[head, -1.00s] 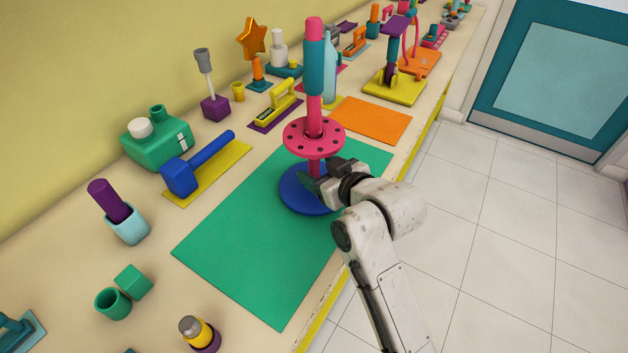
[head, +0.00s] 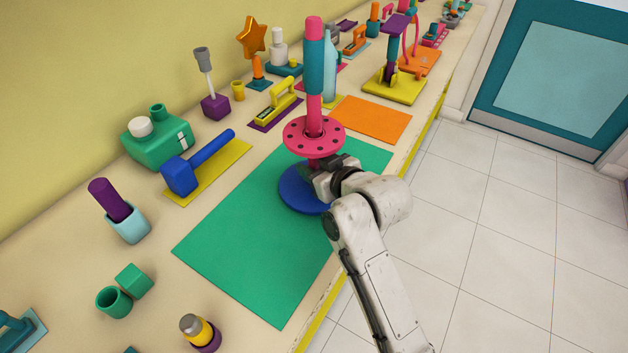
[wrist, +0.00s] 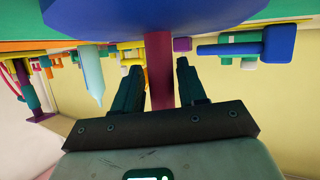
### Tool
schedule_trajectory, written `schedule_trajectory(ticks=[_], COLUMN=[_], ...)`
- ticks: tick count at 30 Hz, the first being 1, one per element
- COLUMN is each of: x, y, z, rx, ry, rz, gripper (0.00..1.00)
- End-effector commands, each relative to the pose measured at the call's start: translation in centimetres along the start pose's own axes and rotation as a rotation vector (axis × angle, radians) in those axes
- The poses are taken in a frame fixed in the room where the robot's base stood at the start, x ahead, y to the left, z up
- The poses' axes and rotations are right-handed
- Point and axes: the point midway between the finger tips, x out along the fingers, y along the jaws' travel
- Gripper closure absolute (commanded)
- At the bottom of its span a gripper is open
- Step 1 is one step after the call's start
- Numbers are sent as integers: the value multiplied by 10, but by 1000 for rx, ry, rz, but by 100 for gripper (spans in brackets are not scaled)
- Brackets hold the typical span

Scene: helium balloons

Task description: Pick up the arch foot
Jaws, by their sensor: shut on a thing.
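The arch foot has a round blue base (head: 303,196), a pink pole with a teal sleeve (head: 314,62), and a pink disc with dark holes (head: 314,137) around the pole. It stands upright at the green mat; I cannot tell any gap under it. My gripper (head: 316,172) is at the short pole piece between disc and base, coming from the right. In the upside-down wrist view, my gripper's dark fingers (wrist: 158,88) lie either side of the magenta pole (wrist: 160,62), shut on it, with the blue base (wrist: 155,22) across the top.
The green mat (head: 245,250) is bare at the front left. A blue mallet (head: 196,163) lies left on a yellow mat, and a green canister (head: 157,143) stands behind it. An orange mat (head: 370,119) lies behind right. Several other items stand along the wall. Open floor is at right.

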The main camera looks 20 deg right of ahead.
Motion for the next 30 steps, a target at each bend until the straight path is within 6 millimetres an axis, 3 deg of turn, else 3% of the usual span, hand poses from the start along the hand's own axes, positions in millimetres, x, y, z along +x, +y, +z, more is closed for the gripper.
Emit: schedule_trajectory(ticks=[6, 30], x=[0, 0], y=[0, 0], z=[0, 0], rx=[0, -2], ry=[-1, -1], rz=[-1, -1], gripper=[100, 100])
